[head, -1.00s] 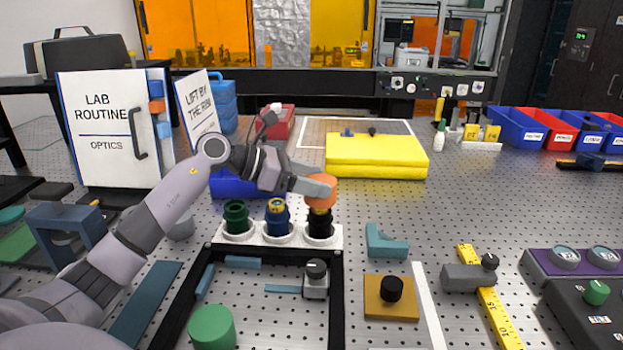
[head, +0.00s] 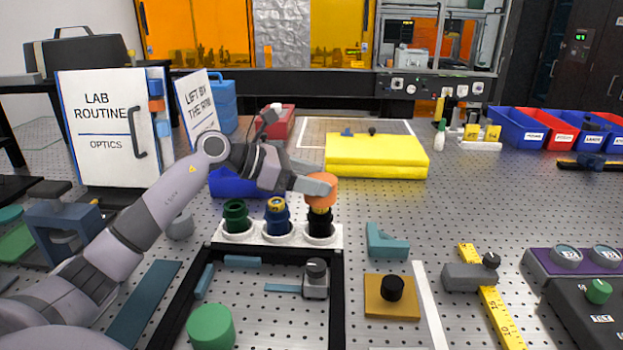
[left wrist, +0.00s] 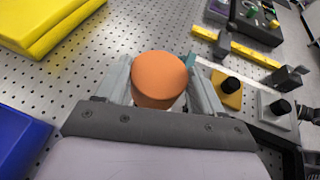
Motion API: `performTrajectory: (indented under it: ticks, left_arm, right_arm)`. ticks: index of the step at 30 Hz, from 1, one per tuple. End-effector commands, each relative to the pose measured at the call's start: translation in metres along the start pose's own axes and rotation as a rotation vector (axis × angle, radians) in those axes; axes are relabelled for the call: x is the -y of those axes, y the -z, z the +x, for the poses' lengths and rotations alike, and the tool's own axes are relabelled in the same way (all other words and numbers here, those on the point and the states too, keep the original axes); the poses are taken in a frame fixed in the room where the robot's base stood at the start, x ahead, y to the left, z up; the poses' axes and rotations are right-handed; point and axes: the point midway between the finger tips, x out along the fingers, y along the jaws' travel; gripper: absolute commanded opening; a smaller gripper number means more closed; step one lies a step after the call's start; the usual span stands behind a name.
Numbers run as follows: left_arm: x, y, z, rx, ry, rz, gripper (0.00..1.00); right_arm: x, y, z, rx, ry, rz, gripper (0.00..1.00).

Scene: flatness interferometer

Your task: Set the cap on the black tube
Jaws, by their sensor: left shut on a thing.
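The orange cap (head: 321,190) is between the fingers of my left gripper (head: 318,186), which is shut on it. The cap is right over the black tube (head: 320,222), the rightmost of three tubes in the white holder (head: 283,239). From the head view I cannot tell whether the cap is seated or just above the rim. The left wrist view shows the cap (left wrist: 159,78) from above between both fingers; it hides the tube. The green tube (head: 236,216) and the blue tube (head: 277,216) stand to the left. My right gripper is not in view.
A green cylinder (head: 211,327) stands inside the black frame (head: 336,290) in front. A yellow block (head: 376,156) lies behind the holder. A teal angle piece (head: 387,242) and a brown plate (head: 392,306) are on the right. Open perforated table lies right of the holder.

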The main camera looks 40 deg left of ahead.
Motion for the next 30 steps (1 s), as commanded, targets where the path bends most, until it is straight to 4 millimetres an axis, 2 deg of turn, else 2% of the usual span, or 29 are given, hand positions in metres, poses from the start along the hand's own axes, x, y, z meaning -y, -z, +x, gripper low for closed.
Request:
performTrajectory:
  ticks: [30]
  left_arm:
    - [0.0, 0.019, 0.007, 0.0, 0.0, -0.001, 0.39]
  right_arm:
    - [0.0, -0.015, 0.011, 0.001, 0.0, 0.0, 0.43]
